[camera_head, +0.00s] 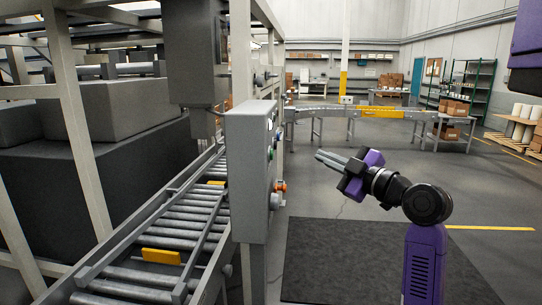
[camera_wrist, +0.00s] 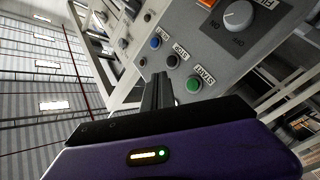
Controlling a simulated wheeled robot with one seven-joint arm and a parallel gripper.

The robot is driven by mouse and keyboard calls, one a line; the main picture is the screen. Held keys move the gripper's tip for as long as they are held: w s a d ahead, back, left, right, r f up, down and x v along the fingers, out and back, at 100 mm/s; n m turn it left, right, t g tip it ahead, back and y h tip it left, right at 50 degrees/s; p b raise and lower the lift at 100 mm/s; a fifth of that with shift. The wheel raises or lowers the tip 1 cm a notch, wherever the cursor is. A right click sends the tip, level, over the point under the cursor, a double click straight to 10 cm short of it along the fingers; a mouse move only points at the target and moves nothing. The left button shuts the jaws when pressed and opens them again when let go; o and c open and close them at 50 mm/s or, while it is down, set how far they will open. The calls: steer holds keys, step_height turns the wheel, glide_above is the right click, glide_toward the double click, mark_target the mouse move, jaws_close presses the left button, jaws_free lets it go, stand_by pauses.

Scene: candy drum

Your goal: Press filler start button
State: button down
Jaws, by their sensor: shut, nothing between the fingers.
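The control panel (camera_head: 249,165) is a grey box standing beside the roller conveyor in the head view. Its button face is seen at a steep angle there, with a green button (camera_head: 270,153) on it. In the wrist view the panel face shows a green button labelled START (camera_wrist: 194,84), a dark button labelled STOP (camera_wrist: 172,60) and a blue button (camera_wrist: 155,42). My gripper (camera_head: 318,155) is shut and empty, to the right of the panel and apart from it, pointing at the button face. In the wrist view my gripper's fingertips (camera_wrist: 160,76) appear left of the START button.
A large grey knob (camera_wrist: 238,14) sits above the buttons in the wrist view. The roller conveyor (camera_head: 190,222) with yellow blocks runs left of the panel. A dark mat (camera_head: 370,262) lies on the open floor to the right. Another conveyor (camera_head: 365,113) crosses behind.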

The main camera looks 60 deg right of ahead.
mark_target(271, 154)
steer(key=w+a+p, duration=0.2)
steer(key=w+a, duration=0.1)
steer(key=w, duration=0.5)
steer(key=shift+a, duration=0.15)
steer(key=shift+w, duration=0.1)
stand_by(2.1)
steer(key=shift+w+a, duration=0.15)
steer(key=shift+w, duration=0.2)
